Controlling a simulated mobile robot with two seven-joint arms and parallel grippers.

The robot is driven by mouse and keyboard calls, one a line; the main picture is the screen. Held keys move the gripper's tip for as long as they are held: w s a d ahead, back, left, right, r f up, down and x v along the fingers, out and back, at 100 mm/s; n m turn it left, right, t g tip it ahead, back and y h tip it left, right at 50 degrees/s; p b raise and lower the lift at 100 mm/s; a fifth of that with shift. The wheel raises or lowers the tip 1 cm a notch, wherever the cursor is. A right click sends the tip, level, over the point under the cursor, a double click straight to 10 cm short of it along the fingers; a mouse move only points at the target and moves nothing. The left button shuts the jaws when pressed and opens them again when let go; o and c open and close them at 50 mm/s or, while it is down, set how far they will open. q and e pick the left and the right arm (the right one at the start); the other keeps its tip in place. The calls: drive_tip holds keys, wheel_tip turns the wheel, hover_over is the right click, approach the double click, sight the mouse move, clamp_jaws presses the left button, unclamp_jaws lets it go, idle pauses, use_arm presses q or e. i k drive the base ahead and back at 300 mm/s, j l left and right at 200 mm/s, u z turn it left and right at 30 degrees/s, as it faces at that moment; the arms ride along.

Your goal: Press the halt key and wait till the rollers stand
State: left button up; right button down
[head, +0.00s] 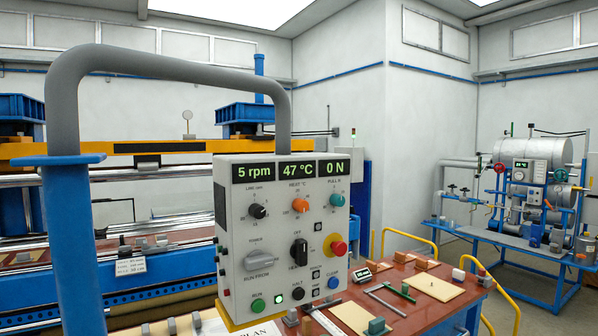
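The grey control box (283,220) hangs from a bent grey tube and faces me. Its displays read 5 rpm (253,172), 47 °C and 0 N. The black halt key (298,293) sits low on the box, between the green run key (257,306) and the blue clear key (333,282). A small lamp (279,298) beside the halt key looks lit. Long shiny rollers (150,173) lie in the blue winder at the left, partly hidden by the tube and box; one still picture cannot show their turning. Neither of my grippers is in view.
A red mushroom button (338,248) on a yellow collar juts from the box's right side. A reddish-brown table (430,318) with boards and small tools stands behind the box at the right. Yellow rails (497,290) flank it. A blue-framed tank rig (535,190) stands farther right.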

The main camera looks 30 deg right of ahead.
sight(298, 293)
drive_tip(key=i+l+u, duration=0.15)
drive_tip(key=l, duration=0.55)
drive_tip(key=l+u, duration=0.2)
drive_tip(key=l, duration=0.45)
drive_tip(key=i, duration=0.05)
